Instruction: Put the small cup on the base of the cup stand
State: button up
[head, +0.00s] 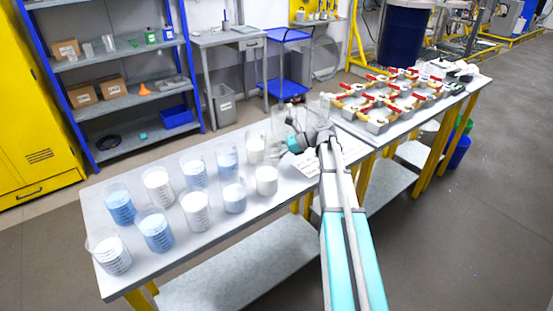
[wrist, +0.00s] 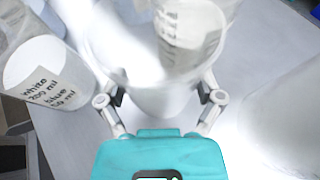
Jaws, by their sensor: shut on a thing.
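My gripper (wrist: 160,98) is shut on a clear cup (wrist: 158,103) with a pale lower part, one finger on each side. The cup's wide rim faces the camera. In the head view my gripper (head: 299,138) is above the far side of the white table, at the gap beyond the rows of beakers. Faint clear shapes show around it there, and I cannot tell their outlines apart. A marked beaker (wrist: 190,22) shows behind or through the held cup. I cannot make out a cup stand or its base in either view.
Several beakers of white or blue contents (head: 158,232) stand in rows on the white table (head: 250,222). Metal fixtures with red handles (head: 385,98) cover the table's right part.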

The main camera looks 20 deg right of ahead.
jog(key=shift+f+b, duration=0.7)
jog(key=shift+f, duration=0.3)
jog(key=shift+f, duration=0.15)
jog(key=o, duration=0.6)
jog(key=shift+r, duration=0.25)
jog(key=p+v, duration=0.4)
jog(key=v, duration=0.6)
jog(key=shift+d+r, duration=0.15)
jog(key=shift+d, duration=0.1)
jog(key=shift+s+d+r+p, duration=0.2)
jog(key=shift+s+d+p, duration=0.15)
jog(key=shift+d, duration=0.3)
